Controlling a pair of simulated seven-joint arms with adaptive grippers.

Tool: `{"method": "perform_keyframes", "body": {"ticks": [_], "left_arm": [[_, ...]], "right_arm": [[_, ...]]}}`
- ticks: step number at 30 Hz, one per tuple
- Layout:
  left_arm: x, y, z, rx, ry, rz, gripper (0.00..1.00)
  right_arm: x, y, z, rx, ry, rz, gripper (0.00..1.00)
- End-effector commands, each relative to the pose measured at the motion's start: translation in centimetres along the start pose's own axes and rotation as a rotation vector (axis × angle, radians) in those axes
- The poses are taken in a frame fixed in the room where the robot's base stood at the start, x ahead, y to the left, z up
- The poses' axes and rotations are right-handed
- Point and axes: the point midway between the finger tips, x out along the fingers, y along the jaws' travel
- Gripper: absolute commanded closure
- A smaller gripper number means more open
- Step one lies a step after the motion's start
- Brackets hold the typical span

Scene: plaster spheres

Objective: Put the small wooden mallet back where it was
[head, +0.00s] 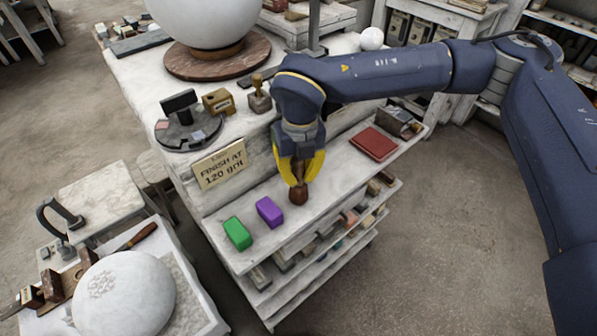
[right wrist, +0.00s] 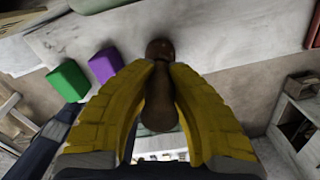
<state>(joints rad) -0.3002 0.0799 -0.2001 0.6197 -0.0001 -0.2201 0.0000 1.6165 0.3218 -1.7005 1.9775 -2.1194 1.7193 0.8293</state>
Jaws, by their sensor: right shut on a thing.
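My right gripper (head: 298,183) is shut on the small wooden mallet (head: 298,195), a dark brown piece whose lower end shows below the yellow fingers. It is over the pale lower ledge (head: 335,180) of the workbench, to the right of the purple block. In the right wrist view, the mallet (right wrist: 158,105) sits between the two yellow fingers (right wrist: 160,85), its rounded end beyond their tips against the ledge. I cannot tell whether it touches the ledge. Part of the mallet is hidden by the fingers. My left gripper is not in view.
A purple block (head: 270,212) and a green block (head: 238,233) stand left of the mallet on the ledge. A red book (head: 374,144) lies to the right. A sign (head: 219,164) leans behind. The ledge between mallet and book looks clear.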

Motion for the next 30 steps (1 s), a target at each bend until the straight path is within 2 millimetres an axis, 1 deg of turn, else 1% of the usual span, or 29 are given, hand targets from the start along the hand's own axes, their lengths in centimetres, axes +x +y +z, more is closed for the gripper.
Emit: {"method": "perform_keyframes", "body": {"ticks": [9, 10, 15, 22, 25, 28, 30], "left_arm": [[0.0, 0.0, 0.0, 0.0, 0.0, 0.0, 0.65], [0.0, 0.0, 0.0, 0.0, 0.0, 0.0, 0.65], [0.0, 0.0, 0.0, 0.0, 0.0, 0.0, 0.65], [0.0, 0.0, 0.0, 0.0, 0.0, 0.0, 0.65], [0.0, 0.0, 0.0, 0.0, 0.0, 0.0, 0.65], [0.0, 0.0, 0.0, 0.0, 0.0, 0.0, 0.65], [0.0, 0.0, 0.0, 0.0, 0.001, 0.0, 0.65]], "right_arm": [[0.2, 0.0, 0.0, 0.0, 0.0, 0.0, 1.0], [0.2, 0.0, 0.0, 0.0, -0.001, 0.0, 0.84], [0.2, 0.0, 0.0, 0.0, -0.001, -0.001, 0.64], [0.1, 0.0, 0.0, 0.0, -0.001, -0.001, 0.64], [-0.2, 0.0, 0.1, 0.0, -0.002, 0.0, 0.64], [-1.1, 0.0, 0.1, 0.0, -0.004, -0.001, 0.64], [-2.1, 0.0, 0.1, 0.001, -0.004, -0.002, 0.64]]}}
